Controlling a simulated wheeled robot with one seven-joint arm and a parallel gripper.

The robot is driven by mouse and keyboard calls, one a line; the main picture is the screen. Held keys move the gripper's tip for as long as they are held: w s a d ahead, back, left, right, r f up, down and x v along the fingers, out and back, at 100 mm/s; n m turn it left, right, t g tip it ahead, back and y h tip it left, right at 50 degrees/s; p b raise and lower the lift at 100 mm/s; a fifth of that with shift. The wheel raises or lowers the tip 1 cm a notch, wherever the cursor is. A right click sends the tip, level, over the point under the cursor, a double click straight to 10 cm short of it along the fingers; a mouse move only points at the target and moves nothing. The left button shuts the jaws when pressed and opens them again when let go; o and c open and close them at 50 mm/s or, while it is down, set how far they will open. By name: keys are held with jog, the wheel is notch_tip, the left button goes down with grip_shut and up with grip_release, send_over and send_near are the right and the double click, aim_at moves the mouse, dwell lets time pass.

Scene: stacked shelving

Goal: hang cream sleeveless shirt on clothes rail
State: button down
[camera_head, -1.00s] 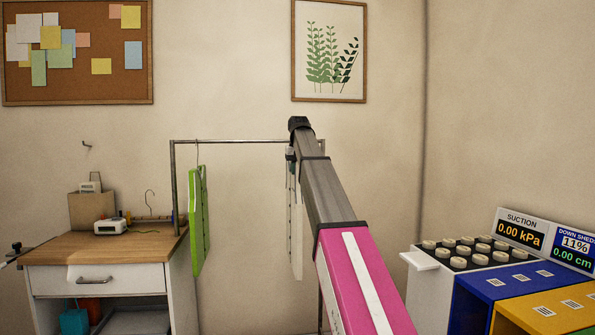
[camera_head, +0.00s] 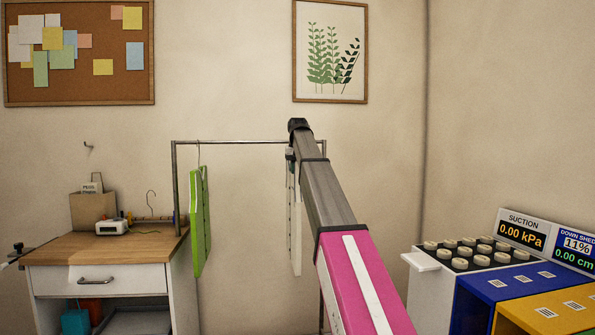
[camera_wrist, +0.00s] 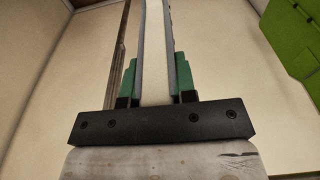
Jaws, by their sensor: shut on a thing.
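The cream sleeveless shirt (camera_head: 296,235) hangs almost edge-on beneath the right part of the clothes rail (camera_head: 240,141) in the head view, partly hidden by my arm. My gripper (camera_head: 291,155) is at its top, just below the bar, and is shut on it. I cannot tell whether its hanger hook is over the bar, as my arm covers that spot. In the wrist view, the green fingers of my gripper (camera_wrist: 156,78) stand either side of a pale upright strip, probably the shirt or its hanger.
A green garment (camera_head: 199,222) hangs near the rail's left end and also shows in the wrist view (camera_wrist: 292,38). The bar between the garments is free. A wood-topped cabinet (camera_head: 100,250) stands left; a button panel (camera_head: 470,254) and coloured boxes stand right.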

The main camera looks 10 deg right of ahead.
jog(key=shift+w, duration=2.6)
jog(key=shift+f, duration=2.25)
jog(key=c, duration=0.9)
grip_release()
jog(key=shift+r, duration=0.15)
